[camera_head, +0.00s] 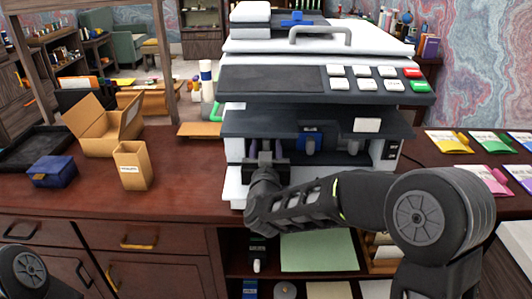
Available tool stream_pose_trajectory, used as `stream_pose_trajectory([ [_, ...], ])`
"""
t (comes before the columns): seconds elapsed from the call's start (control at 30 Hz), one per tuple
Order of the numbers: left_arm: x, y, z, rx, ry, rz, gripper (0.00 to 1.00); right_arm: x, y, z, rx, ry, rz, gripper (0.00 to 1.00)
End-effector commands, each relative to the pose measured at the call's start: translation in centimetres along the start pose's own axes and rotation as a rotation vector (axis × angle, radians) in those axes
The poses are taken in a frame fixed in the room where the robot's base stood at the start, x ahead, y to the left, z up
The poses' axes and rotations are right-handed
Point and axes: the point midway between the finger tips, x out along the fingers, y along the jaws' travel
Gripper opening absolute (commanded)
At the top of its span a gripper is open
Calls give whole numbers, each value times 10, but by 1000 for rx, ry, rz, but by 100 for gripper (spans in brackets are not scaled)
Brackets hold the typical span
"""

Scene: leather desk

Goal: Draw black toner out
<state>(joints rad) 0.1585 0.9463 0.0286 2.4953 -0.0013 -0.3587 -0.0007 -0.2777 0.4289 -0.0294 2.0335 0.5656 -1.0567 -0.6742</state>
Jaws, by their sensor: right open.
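The printer (315,84) stands on the desk with its front bay (345,120) open and dark inside. A toner with a blue label (310,138) and another dark toner (354,147) show in the bay. The bay's left part, in line with my right gripper (266,163), is mostly covered by it, so I cannot make out the black toner clearly there. My right gripper is open at the left side of the bay, its fingers pointing inward. I cannot tell whether they touch anything. My left gripper is out of view; only part of my left arm shows at bottom left.
An open cardboard box (105,125), a small tan carton (133,165), a dark blue box (52,171) and a black tray (35,148) are on the left. Colored packets (449,142) lie on the right. Desk space between the carton and printer is clear.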

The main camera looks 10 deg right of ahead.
Motion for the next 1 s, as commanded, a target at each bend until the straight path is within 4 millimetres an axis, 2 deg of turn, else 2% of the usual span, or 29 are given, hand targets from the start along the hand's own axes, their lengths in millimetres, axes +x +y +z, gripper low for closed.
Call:
stream_pose_trajectory([
  [0.27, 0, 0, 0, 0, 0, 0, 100, 1, 0, 0, 0, 0, 0, 45],
  [0.8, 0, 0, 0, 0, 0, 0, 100, 1, 0, 0, 0, 0, 0, 0],
  [1.0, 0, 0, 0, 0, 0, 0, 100, 1, 0, 0, 0, 0, 0, 0],
])
